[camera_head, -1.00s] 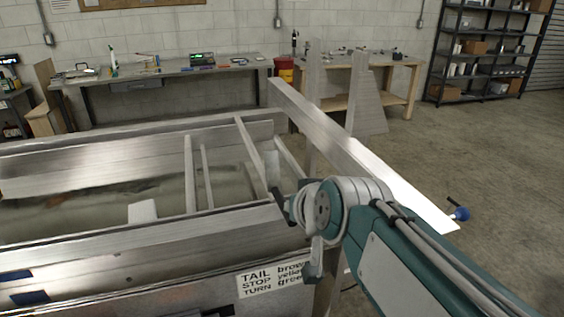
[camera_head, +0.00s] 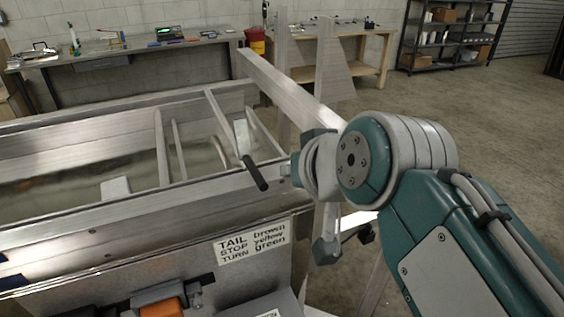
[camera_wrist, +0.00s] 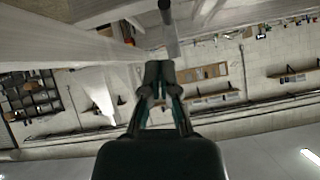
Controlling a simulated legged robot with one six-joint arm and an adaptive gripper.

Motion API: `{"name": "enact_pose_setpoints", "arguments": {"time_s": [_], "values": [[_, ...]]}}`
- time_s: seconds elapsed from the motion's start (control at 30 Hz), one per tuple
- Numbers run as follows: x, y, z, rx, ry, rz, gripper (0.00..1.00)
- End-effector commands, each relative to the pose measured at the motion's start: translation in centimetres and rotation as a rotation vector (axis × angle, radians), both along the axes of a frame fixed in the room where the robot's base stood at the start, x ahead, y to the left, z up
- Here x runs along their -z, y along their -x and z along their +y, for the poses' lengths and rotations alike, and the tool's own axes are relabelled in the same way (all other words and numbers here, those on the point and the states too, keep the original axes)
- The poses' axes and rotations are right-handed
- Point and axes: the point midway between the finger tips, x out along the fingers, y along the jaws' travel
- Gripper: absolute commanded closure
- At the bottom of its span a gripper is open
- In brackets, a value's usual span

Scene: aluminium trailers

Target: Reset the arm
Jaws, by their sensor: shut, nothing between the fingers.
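My teal and grey arm reaches over the near right corner of the aluminium trailer (camera_head: 120,215) in the head view. My gripper (camera_wrist: 160,66) shows in the wrist view, its two dark fingers together and empty. I cannot make out its fingers in the head view. A dark handle (camera_head: 255,173) stands out over the trailer's near rail, just left of my arm's joint. In the wrist view, a grey rod (camera_wrist: 170,35) with a dark end lies just beyond the fingertips. The wrist view is upside down.
A long aluminium beam (camera_head: 290,88) runs from the back towards my arm. A label plate (camera_head: 252,243) is on the trailer's front. Workbenches (camera_head: 130,50) and a black shelf (camera_head: 455,35) stand at the back. The concrete floor (camera_head: 480,125) on the right is open.

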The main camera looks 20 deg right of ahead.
Motion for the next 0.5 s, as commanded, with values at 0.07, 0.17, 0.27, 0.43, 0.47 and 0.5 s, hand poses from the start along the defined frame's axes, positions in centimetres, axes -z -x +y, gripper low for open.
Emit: {"name": "enact_pose_setpoints", "arguments": {"time_s": [0.07, 0.17, 0.27, 0.43, 0.47, 0.5], "values": [[-0.1, 0.2, 0.0, 0.0, 0.0, -0.001, 1.0], [-0.1, 0.3, 0.0, -0.001, -0.001, 0.0, 1.0], [-0.1, 0.3, 0.0, -0.001, -0.001, 0.0, 1.0], [1.2, 0.3, 0.2, -0.009, 0.007, 0.032, 1.0], [2.2, 0.4, 0.3, -0.016, 0.013, 0.058, 1.0], [3.9, 0.7, 0.5, -0.029, 0.026, 0.103, 1.0]]}}
